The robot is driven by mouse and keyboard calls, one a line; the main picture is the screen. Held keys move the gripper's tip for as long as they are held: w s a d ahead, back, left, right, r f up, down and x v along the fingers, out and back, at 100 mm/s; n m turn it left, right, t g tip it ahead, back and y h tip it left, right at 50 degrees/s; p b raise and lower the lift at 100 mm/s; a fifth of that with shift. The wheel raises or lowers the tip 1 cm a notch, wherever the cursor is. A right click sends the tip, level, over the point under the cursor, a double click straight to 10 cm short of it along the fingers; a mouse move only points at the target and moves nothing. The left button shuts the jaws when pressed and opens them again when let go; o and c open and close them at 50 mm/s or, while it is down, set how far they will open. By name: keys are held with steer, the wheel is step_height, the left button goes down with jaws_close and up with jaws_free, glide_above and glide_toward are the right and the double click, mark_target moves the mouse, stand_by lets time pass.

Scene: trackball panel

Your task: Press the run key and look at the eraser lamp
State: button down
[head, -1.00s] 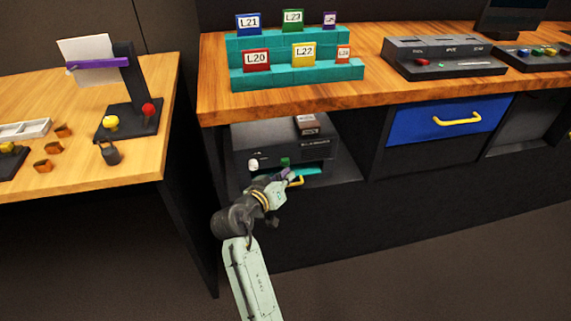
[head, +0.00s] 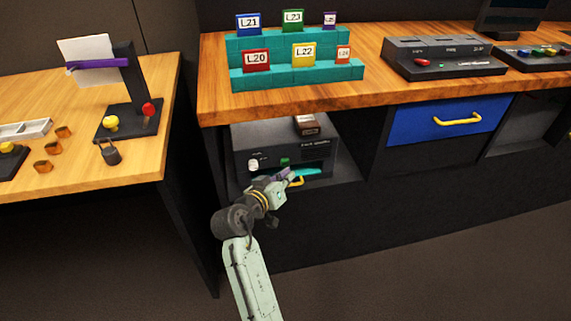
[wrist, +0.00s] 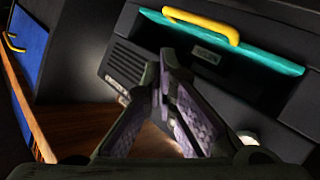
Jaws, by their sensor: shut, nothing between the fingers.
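A dark machine (head: 262,139) sits in the open bay under the counter. Its front carries a small green key (head: 284,162) and a white knob (head: 253,164); I cannot read its lettering to tell whether the green key is the run key. A teal flap (head: 308,172) with a yellow handle (head: 297,182) is low on its front. My gripper (head: 288,174) is just in front of the machine, below the green key. In the wrist view its purple-padded fingers (wrist: 168,58) come together with nothing between them. The teal flap (wrist: 270,57) shows beyond them. I cannot pick out an eraser lamp.
A brown block (head: 307,125) sits on the machine. The bay walls leave little side room. A blue drawer (head: 420,122) is to the right, and a wooden table (head: 150,75) is to the left. Labelled blocks on teal steps (head: 293,77) and a control box (head: 440,70) stand on the counter.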

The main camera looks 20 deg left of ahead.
steer(key=shift+w, duration=0.1)
stand_by(0.3)
steer(key=shift+w+a, duration=0.25)
steer(key=shift+w+a, duration=0.25)
steer(key=shift+w, duration=0.2)
stand_by(0.7)
stand_by(0.4)
steer(key=shift+s+d, duration=0.55)
steer(key=shift+s, duration=0.25)
steer(key=shift+s, duration=0.1)
steer(key=s+d, duration=0.1)
steer(key=s, duration=0.1)
steer(key=s+d, duration=0.1)
steer(key=s, duration=0.1)
steer(key=shift+d+p, duration=0.3)
steer(key=shift+d, duration=0.1)
stand_by(0.4)
